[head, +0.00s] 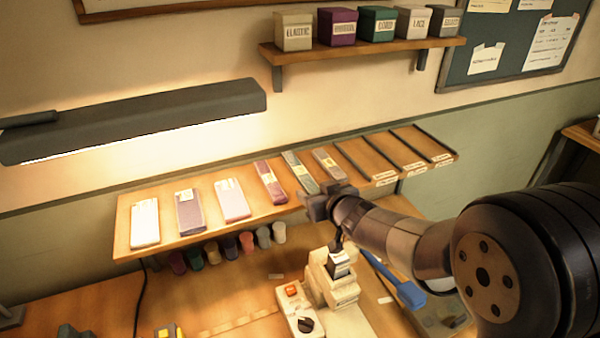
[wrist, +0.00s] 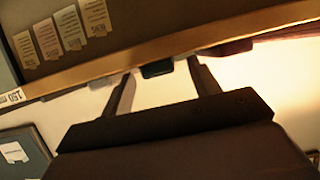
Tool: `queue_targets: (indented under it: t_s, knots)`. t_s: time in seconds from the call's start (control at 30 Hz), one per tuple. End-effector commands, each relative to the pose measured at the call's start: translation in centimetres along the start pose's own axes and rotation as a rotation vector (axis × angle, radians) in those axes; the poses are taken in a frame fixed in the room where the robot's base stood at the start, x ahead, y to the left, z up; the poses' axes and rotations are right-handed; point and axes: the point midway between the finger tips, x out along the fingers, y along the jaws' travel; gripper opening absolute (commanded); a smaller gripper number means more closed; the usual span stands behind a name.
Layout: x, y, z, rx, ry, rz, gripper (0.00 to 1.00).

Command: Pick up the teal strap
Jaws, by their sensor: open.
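The teal strap (head: 301,173) lies flat on the wooden shelf (head: 160,186), between a maroon strap (head: 270,182) and a grey-brown strap (head: 328,165). My gripper (head: 318,203) is at the shelf's front edge, close to the near end of the teal strap. In the wrist view my gripper (wrist: 160,70) is open, its two fingers apart. A dark teal end (wrist: 157,69), likely the strap's, shows between the fingertips at the wooden edge. I cannot tell whether the fingers touch it. Most of the strap is hidden in the wrist view.
Pale and purple packs lie at the shelf's left; its right part has empty slots with dark dividers (head: 405,149). Several cups (head: 247,242) stand below the shelf. A cream machine (head: 333,282) stands under my gripper. A lamp (head: 140,118) hangs at left.

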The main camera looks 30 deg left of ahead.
Motion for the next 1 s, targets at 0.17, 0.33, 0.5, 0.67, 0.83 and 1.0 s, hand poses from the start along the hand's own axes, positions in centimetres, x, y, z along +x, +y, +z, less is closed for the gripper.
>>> queue_targets:
  t_s: [0.17,0.33,0.5,0.67,0.83,1.0]
  knots:
    - [0.0,0.0,0.0,0.000,0.000,0.000,0.48]
    - [0.0,0.0,0.0,0.000,0.000,0.000,0.34]
    - [0.0,0.0,0.0,0.000,0.000,0.000,0.21]
    - [0.0,0.0,0.0,0.000,0.000,0.000,0.09]
    - [-0.1,0.0,-0.1,-0.001,0.000,0.000,0.09]
    - [-0.6,0.0,-1.4,-0.001,0.003,0.000,0.09]
